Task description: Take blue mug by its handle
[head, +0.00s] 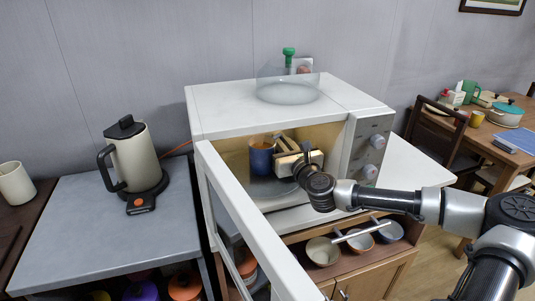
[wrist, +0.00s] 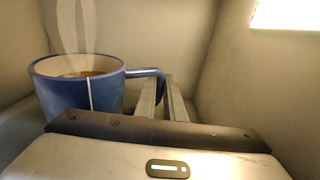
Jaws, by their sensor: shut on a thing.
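The blue mug (head: 262,158) stands inside the open microwave (head: 205,115), left of my gripper (head: 283,143). In the wrist view the mug (wrist: 82,92) is upright, with brown liquid, a pale string over its rim and faint steam above. Its handle (wrist: 146,72) points right, toward my gripper (wrist: 163,80). My gripper's two narrow fingers are shut on the handle. The lower part of the mug is hidden behind the gripper body in the wrist view.
The microwave door (head: 255,225) is swung open at the front left. A glass dome (head: 288,84) with a green knob sits on top. A kettle (head: 135,160) stands on the grey counter at left. Several bowls (head: 322,251) sit on the shelf below.

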